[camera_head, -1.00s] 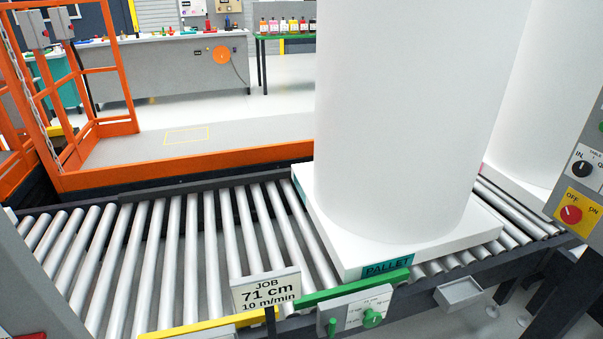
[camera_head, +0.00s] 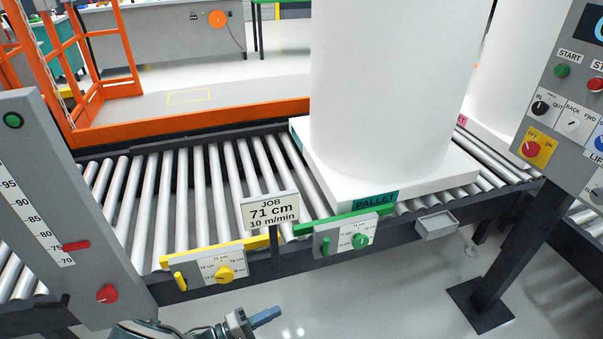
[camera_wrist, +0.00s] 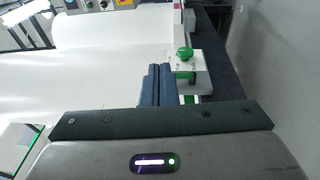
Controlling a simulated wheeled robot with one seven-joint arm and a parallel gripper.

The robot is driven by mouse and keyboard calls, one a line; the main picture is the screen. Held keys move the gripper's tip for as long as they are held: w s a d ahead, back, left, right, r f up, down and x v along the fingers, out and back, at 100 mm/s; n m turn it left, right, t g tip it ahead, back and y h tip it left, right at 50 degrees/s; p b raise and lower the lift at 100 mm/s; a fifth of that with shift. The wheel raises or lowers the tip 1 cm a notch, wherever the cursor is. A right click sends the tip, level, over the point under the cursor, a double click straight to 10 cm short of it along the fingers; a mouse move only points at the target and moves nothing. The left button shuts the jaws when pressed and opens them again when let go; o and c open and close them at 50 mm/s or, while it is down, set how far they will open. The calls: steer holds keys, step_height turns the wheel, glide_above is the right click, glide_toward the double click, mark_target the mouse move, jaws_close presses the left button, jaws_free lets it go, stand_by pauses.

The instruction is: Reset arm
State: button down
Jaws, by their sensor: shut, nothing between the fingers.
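My gripper (camera_head: 266,317) shows at the bottom of the head view, low in front of the conveyor. Its blue fingers point to the right and are away from the knobs and panels. In the wrist view my gripper (camera_wrist: 160,72) has its two dark blue fingers side by side, pressed together and empty. Beyond them in that view is a green knob (camera_wrist: 184,54) on a white plate. Most of my arm is out of the head view; a small part shows at the bottom edge.
A white tank (camera_head: 395,80) stands on a white pallet (camera_head: 420,180) on the roller conveyor (camera_head: 170,200). A "71 cm, 10 m/min" sign (camera_head: 271,212) stands between yellow (camera_head: 224,274) and green (camera_head: 360,241) knobs. Control panels (camera_head: 60,210) (camera_head: 570,125) flank the front. Floor (camera_head: 390,295) ahead is clear.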

steer(key=w+d+r+m+g+y+p, duration=0.15)
steer(key=d+r+g+y+p, duration=0.4)
steer(key=r, duration=0.65)
steer(key=d+r+m+g+y+p, duration=0.35)
steer(key=d+r+g, duration=0.35)
steer(key=r, duration=0.6)
steer(key=s+d+r+t+y+p, duration=0.2)
steer(key=d+r, duration=0.1)
steer(key=r, duration=0.4)
steer(key=s+d+r+t+y+p, duration=0.2)
steer(key=s+d+r+y, duration=0.1)
steer(key=r, duration=0.4)
steer(key=s+d+r+m+t+y+p, duration=0.1)
steer(key=s+d+r+t+y+p, duration=0.1)
steer(key=r, duration=0.5)
steer(key=s+d+p, duration=0.1)
steer(key=d, duration=0.1)
steer(key=shift+s+d+t+y, duration=0.2)
steer(key=shift+d+t+y, duration=0.15)
steer(key=shift+y, duration=0.05)
steer(key=shift+a+r, duration=0.1)
